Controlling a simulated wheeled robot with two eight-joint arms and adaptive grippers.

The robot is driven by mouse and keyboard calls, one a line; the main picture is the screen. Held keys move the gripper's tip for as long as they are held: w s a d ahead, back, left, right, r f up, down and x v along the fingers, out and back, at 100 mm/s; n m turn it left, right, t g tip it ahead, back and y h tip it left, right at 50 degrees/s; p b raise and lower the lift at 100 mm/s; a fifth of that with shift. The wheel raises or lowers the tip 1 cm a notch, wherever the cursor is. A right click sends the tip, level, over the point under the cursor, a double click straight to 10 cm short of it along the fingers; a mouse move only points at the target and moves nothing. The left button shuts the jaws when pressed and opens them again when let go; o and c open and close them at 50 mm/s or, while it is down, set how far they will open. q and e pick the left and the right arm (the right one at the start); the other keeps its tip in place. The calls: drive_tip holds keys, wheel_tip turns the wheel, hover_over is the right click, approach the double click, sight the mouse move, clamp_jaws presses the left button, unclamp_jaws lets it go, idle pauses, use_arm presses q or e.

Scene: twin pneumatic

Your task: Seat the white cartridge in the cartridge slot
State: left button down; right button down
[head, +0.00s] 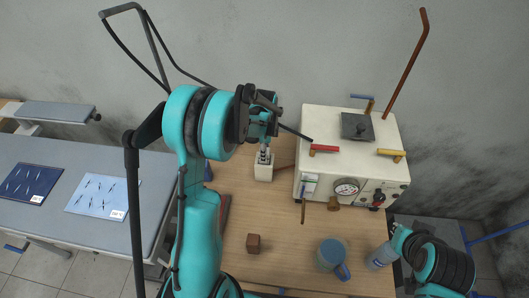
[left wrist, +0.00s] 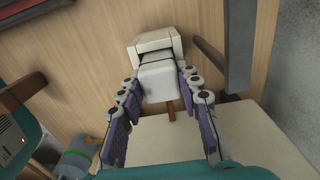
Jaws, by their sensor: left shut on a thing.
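My left gripper (head: 264,148) points down over the cream cartridge slot block (head: 263,172) on the wooden table. In the left wrist view the two purple-padded fingers (left wrist: 161,100) are shut on the white cartridge (left wrist: 159,78), one on each side. The cartridge lies at the open dark mouth of the cartridge slot (left wrist: 165,42), lined up roughly with it. I cannot tell how far it is inside. In the head view the fingers mostly hide the cartridge. Part of my right arm shows at the lower right; its fingers are not clear.
A cream machine (head: 350,160) with a gauge (head: 346,187) and coloured handles stands close right of the slot. A brown block (head: 253,243), a blue mug (head: 331,256) and a bottle (head: 380,257) stand on the front part of the table. A grey bench (head: 90,235) lies left.

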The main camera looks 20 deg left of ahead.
use_arm(q)
drive_tip(key=shift+s, duration=0.1)
drive_tip(key=shift+f, duration=0.15)
drive_tip(key=c, duration=1.1)
unclamp_jaws()
drive_tip(key=shift+o, duration=0.2)
drive_tip(key=shift+r, duration=0.45)
wheel_tip(320, 180, up, 11)
drive_tip(key=p, duration=0.2)
drive_tip(key=s+d+r+n+t, duration=0.3)
drive_tip(key=s+d+r+n, duration=0.25)
drive_tip(key=s+r, duration=0.3)
drive_tip(key=s+d+n+t, duration=0.3)
drive_tip(key=s+n+t, duration=0.1)
drive_tip(key=s+n, duration=0.5)
drive_tip(key=shift+s+d+f, duration=0.35)
drive_tip(key=shift+s+f, duration=0.05)
drive_tip(key=shift+s, duration=0.3)
